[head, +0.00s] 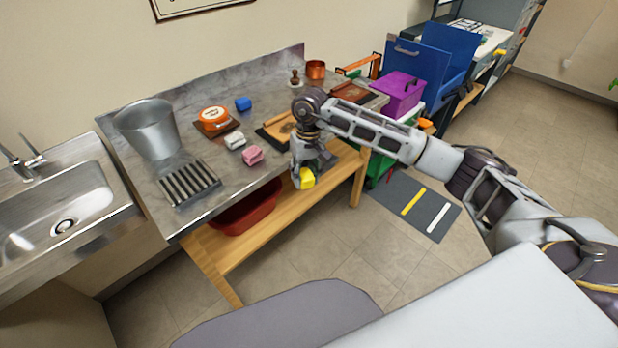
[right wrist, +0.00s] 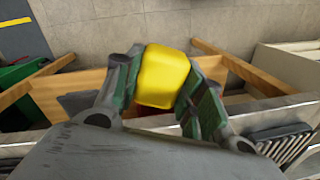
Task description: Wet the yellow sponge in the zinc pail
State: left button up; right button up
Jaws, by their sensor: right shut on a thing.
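The yellow sponge (head: 305,179) is held by my right gripper (head: 302,175) in front of the table's front edge. In the right wrist view the sponge (right wrist: 163,76) sits between the two fingers of the right gripper (right wrist: 165,85), which are shut on it. The zinc pail (head: 150,130) stands upright at the left back of the metal-topped table, well to the left of the gripper. The inside bottom of the pail is hidden. My left gripper is not in view.
On the metal tabletop (head: 205,150) are a slatted rack (head: 187,184), white (head: 235,141) and pink (head: 253,155) blocks, a blue block (head: 243,103) and an orange round tin (head: 213,117). A red basin (head: 246,212) sits on the wooden shelf below. A sink (head: 62,212) is at left.

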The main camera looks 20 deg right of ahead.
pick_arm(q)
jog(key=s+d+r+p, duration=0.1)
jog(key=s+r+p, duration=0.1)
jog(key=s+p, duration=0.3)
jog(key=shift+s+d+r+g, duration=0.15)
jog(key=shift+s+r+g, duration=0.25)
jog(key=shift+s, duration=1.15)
pick_arm(e)
jog(key=w+a+r+m+t+y, duration=0.1)
jog(key=w+a+r+m, duration=0.1)
jog(key=r+m, duration=0.2)
jog(key=w+a+r+m+t+y, duration=0.1)
jog(key=w+a+r+m, duration=0.1)
jog(key=r, duration=0.8)
jog(key=w+a+r+m+t+y, duration=0.1)
jog(key=w+a+r+m, duration=0.1)
jog(key=w+r+m, duration=0.2)
jog(key=shift+r+m, duration=1.4)
jog(key=shift+r, duration=0.15)
jog(key=shift+a+m+t, duration=0.1)
jog(key=shift+m+t, duration=0.2)
jog(key=shift+t, duration=0.1)
jog(key=shift+y, duration=0.3)
